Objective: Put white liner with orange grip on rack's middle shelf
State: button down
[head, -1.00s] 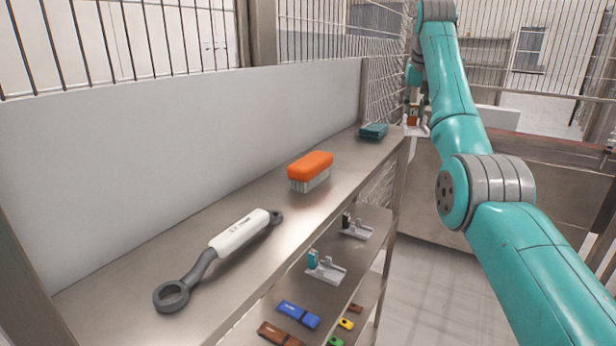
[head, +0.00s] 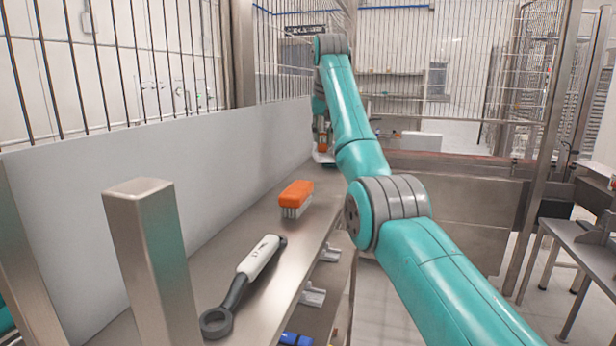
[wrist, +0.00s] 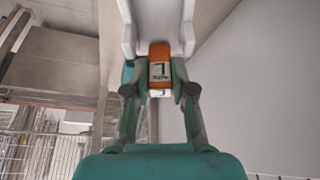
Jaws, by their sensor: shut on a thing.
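My gripper (wrist: 160,85) is shut on the orange grip of the white liner (wrist: 161,25), seen close in the wrist view. A dark "7" label shows on the orange block. In the head view my gripper (head: 322,143) is small and far off, near the far end of the rack's top shelf (head: 240,225), with the orange grip and the white liner (head: 324,157) just visible. The rack's middle shelf (head: 338,272) shows only as a strip below the top shelf, which hides most of it. Pale liner parts (head: 313,295) stick out at its edge.
On the top shelf lie an orange-backed brush (head: 296,197) and a dark ring-ended tool with a white handle (head: 258,258). A metal post (head: 150,260) stands close at the left. A blue item (head: 295,339) shows low down. Floor is open right of the rack.

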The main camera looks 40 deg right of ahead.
aim_at(323, 154)
notch_tip(323, 154, down, 2)
jog(key=shift+a+f, duration=0.15)
jog(key=shift+f, duration=2.55)
jog(key=shift+f, duration=0.15)
jog(key=c, duration=1)
grip_release()
